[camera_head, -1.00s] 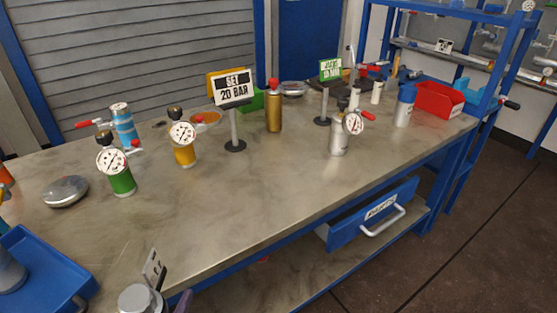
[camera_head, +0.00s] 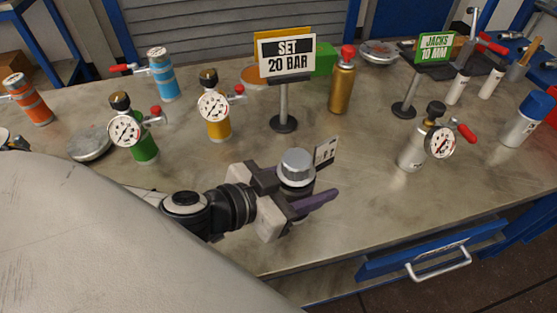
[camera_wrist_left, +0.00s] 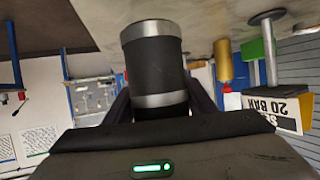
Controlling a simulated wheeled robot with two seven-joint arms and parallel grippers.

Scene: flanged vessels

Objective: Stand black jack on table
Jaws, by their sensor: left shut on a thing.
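The black jack (camera_wrist_left: 153,68) is a black cylinder with silver bands at both ends in the left wrist view. My left gripper (camera_head: 314,184) is shut on it, with a dark finger on each side. In the head view the jack's silver top (camera_head: 298,165) faces up at the gripper, near the front edge of the table (camera_head: 380,195). The jack looks roughly upright; its lower part is hidden by the gripper, so I cannot tell whether it touches the table. My right gripper is not in view.
A green vessel (camera_head: 143,148), an orange-yellow one (camera_head: 219,126) and a silver one (camera_head: 412,153) carry gauges. A "SET 20 BAR" sign (camera_head: 287,57) stands behind the gripper, a "JACKS 10 MM" sign (camera_head: 435,47) to the right. The tabletop between gripper and silver vessel is clear.

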